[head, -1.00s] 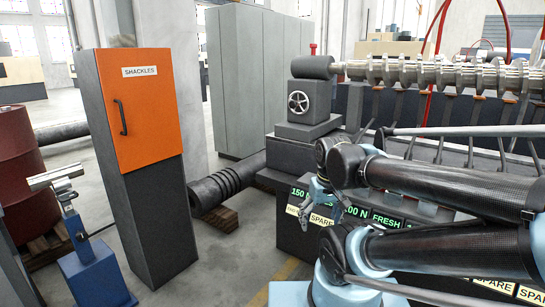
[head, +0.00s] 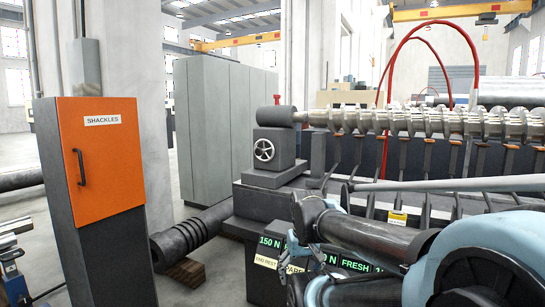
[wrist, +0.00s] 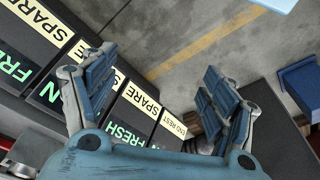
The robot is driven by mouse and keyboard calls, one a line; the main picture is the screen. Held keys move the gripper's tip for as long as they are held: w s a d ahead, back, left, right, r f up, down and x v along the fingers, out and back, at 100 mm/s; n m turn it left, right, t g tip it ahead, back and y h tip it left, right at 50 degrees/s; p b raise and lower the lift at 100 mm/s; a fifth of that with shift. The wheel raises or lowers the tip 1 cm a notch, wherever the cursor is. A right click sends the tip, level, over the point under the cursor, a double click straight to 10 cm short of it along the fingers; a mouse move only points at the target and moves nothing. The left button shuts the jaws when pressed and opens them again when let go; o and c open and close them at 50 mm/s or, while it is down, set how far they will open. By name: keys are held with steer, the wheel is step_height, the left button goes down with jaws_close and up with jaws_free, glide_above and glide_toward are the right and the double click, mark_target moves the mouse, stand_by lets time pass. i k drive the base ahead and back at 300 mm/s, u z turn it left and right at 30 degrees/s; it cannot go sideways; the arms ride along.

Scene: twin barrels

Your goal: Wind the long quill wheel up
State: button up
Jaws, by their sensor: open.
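A small spoked handwheel (head: 264,150) with a pale rim is on the front face of a dark grey block, below a dark cylinder (head: 273,116) at the left end of a long ridged metal shaft (head: 420,122). No label naming the wheel can be read. My gripper (wrist: 155,78) is open and empty in the wrist view, its blue fingers spread over labelled dark boxes and floor. In the head view my gripper is low, below and right of the wheel and apart from it, partly hidden by my arm. The wheel is not in the wrist view.
An orange-doored cabinet marked SHACKLES (head: 101,155) stands at the left. Boxes with green and cream labels (head: 268,263) line the bench front. Grey lockers (head: 228,115) stand behind. A pale rod (head: 450,185) crosses the right.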

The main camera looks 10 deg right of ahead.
mark_target(258, 152)
steer(key=u, duration=0.6)
steer(key=i, duration=0.8)
steer(key=u, duration=0.45)
